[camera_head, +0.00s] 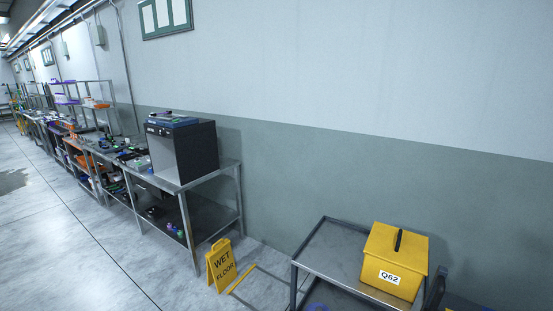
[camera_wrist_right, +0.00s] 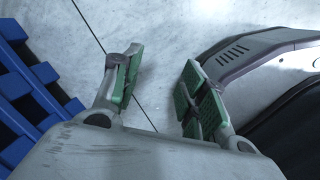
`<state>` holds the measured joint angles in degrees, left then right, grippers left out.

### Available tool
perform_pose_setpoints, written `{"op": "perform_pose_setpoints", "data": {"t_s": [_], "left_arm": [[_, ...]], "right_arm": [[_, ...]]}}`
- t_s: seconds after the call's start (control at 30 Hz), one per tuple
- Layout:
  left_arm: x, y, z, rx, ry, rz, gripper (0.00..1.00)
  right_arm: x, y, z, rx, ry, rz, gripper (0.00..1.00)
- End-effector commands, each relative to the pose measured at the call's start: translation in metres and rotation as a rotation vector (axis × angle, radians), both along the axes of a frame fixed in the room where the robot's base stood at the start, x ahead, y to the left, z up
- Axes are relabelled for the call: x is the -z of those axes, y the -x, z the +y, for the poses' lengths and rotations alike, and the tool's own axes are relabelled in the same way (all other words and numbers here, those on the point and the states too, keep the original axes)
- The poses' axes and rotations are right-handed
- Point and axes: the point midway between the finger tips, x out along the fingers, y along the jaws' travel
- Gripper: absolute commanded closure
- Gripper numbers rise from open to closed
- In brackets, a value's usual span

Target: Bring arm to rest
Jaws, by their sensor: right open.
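My right gripper (camera_wrist_right: 160,90) shows in the right wrist view with its two green-padded fingers spread apart and nothing between them. It points at the bare pale floor. In the head view neither gripper can be clearly made out. My left gripper is not in view.
A blue slatted pallet or rack (camera_wrist_right: 30,95) lies at the left of the wrist view. In the head view, a metal cart (camera_head: 335,245) bears a yellow box (camera_head: 392,262) marked Q62. A yellow wet floor sign (camera_head: 221,266) stands beside a metal table (camera_head: 228,177). The floor at left is clear.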

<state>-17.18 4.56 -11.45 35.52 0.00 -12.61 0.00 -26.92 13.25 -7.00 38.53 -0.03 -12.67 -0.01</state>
Motion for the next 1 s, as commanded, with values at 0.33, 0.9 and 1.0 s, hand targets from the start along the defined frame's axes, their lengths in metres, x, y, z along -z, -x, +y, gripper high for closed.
{"op": "perform_pose_setpoints", "data": {"t_s": [0.33,0.9,1.0], "left_arm": [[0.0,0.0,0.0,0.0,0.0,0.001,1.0],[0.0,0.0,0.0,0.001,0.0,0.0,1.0],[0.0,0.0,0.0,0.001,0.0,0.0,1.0]], "right_arm": [[0.022,-0.067,0.133,-0.015,-0.138,-0.051,0.58],[0.021,-0.119,0.153,-0.01,-0.158,-0.108,0.58],[0.021,-0.119,0.153,-0.009,-0.158,-0.108,0.58]]}}
